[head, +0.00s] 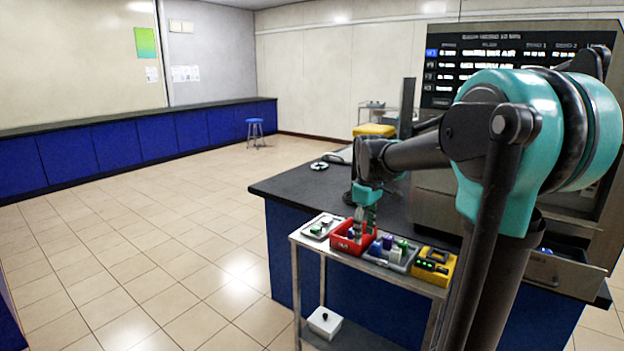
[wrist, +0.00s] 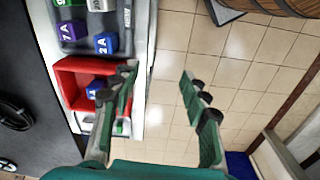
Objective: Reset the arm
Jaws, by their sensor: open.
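My arm (head: 530,140) reaches out from the right, and my gripper (head: 364,212) points down around the red bin on the small cart in the head view. The left finger overlaps the red bin (wrist: 66,78), which also shows in the head view (head: 340,243). A blue block (wrist: 95,88) lies in the bin beside that finger. I cannot tell whether the finger touches the bin.
The cart (head: 432,289) also holds a grey tray (wrist: 85,48) of labelled blocks, a yellow device (head: 434,265) and a small tray (head: 321,227). A dark-topped bench (head: 290,187) stands behind. A white box (head: 324,322) sits below. Open tiled floor (head: 150,240) lies left.

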